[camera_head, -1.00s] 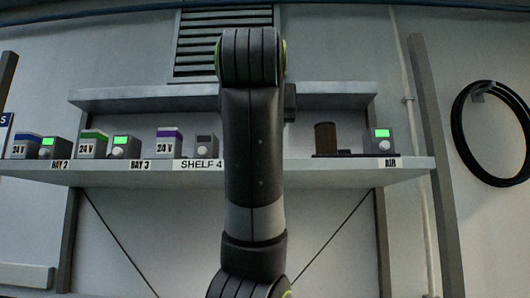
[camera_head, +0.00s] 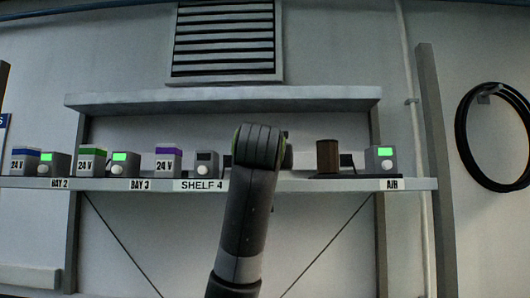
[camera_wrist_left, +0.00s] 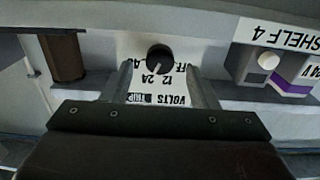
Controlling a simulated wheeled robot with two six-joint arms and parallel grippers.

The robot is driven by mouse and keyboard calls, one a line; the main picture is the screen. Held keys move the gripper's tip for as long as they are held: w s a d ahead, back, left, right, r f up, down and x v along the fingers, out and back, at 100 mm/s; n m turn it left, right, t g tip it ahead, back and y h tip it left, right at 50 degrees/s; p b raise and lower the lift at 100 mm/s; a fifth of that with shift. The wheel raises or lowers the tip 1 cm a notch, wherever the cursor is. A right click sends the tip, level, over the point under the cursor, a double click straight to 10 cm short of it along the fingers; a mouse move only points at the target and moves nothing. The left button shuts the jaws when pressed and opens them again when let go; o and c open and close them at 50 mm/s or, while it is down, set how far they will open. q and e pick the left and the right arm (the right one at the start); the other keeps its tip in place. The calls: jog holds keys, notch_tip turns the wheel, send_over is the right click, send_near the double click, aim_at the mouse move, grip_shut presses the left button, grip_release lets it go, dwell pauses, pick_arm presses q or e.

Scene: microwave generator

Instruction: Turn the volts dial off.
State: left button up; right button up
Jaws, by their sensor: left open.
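The volts dial is a round black knob (camera_wrist_left: 159,57) on a white label panel (camera_wrist_left: 140,84) in the left wrist view. The upside-down print reads VOLTS, TRIP, 12, 2A and a partly covered OFF. A faint pale mark on the knob seems to point toward the 12 side. My left gripper (camera_wrist_left: 160,68) is open, one finger on each side of the knob, with visible gaps. I cannot tell whether the tips reach past its face. In the head view my arm hides the dial and the gripper. My right gripper is not in view.
The shelf (camera_head: 300,184) holds several grey boxes and 24 V blocks on the left. The nearest on the left is a grey box (camera_head: 206,164) by the SHELF 4 label. A brown cylinder (camera_head: 327,157) and a green-screened AIR box (camera_head: 380,159) stand right. A ledge (camera_head: 330,98) runs above.

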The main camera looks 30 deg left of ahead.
pick_arm(q)
jog(key=p+x, duration=0.1)
jog(key=x, duration=0.2)
jog(key=shift+w+a, duration=0.15)
jog(key=shift+w, duration=0.2)
jog(key=c, duration=1)
